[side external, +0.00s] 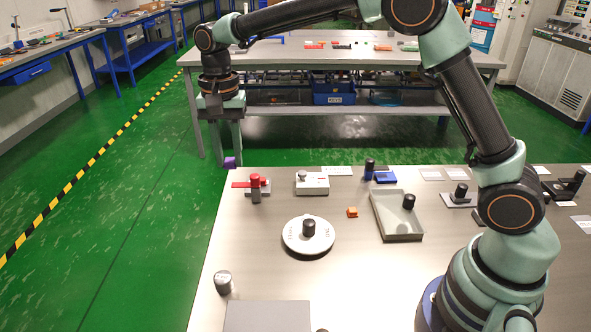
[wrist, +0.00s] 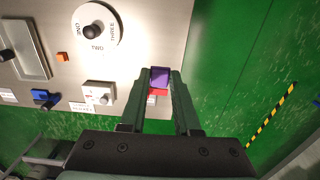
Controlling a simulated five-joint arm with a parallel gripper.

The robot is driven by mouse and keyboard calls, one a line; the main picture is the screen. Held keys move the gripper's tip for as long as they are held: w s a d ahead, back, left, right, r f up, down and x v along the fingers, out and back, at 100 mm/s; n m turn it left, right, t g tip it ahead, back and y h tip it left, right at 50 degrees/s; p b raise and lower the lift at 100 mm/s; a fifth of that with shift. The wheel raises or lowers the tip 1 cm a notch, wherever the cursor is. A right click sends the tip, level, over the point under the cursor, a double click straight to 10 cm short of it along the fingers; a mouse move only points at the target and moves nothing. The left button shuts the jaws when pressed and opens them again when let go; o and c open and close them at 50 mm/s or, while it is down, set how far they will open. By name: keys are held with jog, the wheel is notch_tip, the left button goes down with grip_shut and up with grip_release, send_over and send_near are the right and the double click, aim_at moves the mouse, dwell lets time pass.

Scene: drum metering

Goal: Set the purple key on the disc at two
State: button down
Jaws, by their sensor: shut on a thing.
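The purple key (side external: 231,162) is between the fingertips of my gripper (side external: 229,150), off the left edge of the table near its far corner. In the wrist view the purple key (wrist: 159,76) shows as a purple block between the tips of my gripper (wrist: 160,80), which are shut on it. The white disc (side external: 294,243) lies on the table with a dark knob (side external: 308,228) standing at its middle. In the wrist view the disc (wrist: 97,11) carries the words ONE, TWO and THREE. The purple key is well apart from the disc.
A red-topped fixture (side external: 256,187) stands near the key, partly behind it in the wrist view. A white box (side external: 312,185), an orange block (side external: 352,212) and a grey tray (side external: 398,238) stand further right.

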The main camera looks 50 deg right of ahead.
jog(key=shift+d+r, duration=0.15)
jog(key=shift+r, duration=0.3)
jog(key=s+d+r, duration=0.2)
jog(key=s+d, duration=0.8)
jog(key=d, duration=0.2)
jog(key=f, duration=1.9)
jog(key=shift+w+d+f, duration=0.15)
jog(key=shift+d+f, duration=0.05)
jog(key=shift+f, duration=0.15)
jog(key=shift+f, duration=0.1)
jog(key=c, duration=0.6)
grip_release()
jog(key=shift+c, duration=0.2)
